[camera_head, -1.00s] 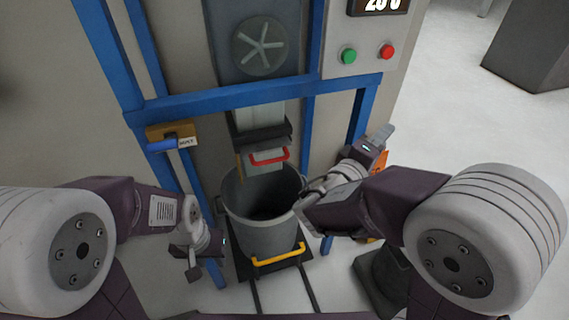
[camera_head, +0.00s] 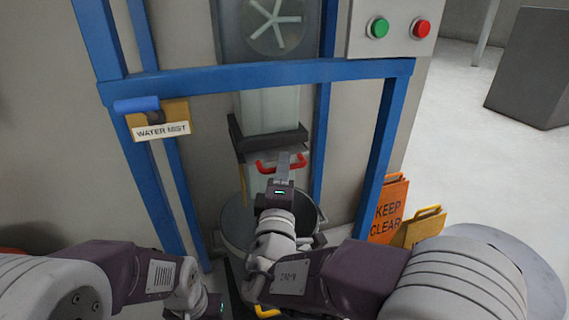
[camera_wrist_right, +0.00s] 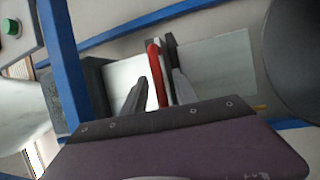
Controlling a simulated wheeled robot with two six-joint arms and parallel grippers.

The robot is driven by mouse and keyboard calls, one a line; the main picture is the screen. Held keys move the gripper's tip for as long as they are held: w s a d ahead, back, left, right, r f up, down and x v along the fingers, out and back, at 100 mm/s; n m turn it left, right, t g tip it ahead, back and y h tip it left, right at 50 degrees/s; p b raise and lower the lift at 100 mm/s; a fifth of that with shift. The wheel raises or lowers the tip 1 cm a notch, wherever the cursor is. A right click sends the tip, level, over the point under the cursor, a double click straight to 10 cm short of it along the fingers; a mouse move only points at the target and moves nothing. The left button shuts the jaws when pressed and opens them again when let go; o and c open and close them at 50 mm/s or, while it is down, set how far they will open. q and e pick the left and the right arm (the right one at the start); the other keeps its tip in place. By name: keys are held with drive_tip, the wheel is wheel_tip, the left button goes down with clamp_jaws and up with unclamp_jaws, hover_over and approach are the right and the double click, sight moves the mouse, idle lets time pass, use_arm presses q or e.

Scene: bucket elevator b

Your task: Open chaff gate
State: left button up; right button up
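The chaff gate appears to be the pale plate with a red handle (camera_head: 280,165), below a dark frame (camera_head: 272,140) at the foot of the grey chute. My right gripper (camera_head: 290,162) is in front of the red handle and overlaps its right end. In the right wrist view, the red handle (camera_wrist_right: 156,72) shows between the two separated fingers of my right gripper (camera_wrist_right: 160,92); contact cannot be made out. My left gripper (camera_head: 207,306) is low at the bottom edge, partly cut off, and its fingers are unclear.
A grey bucket (camera_head: 237,222) stands under the chute, partly hidden by my right arm. Blue frame bars (camera_head: 260,75) surround the chute. A blue lever labelled WATER MIST (camera_head: 137,105) is at left. Orange KEEP CLEAR (camera_head: 388,210) and yellow (camera_head: 420,228) signs stand at right.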

drive_tip(key=x, duration=0.3)
drive_tip(key=shift+w, duration=0.2)
clamp_jaws()
drive_tip(key=shift+r, duration=0.15)
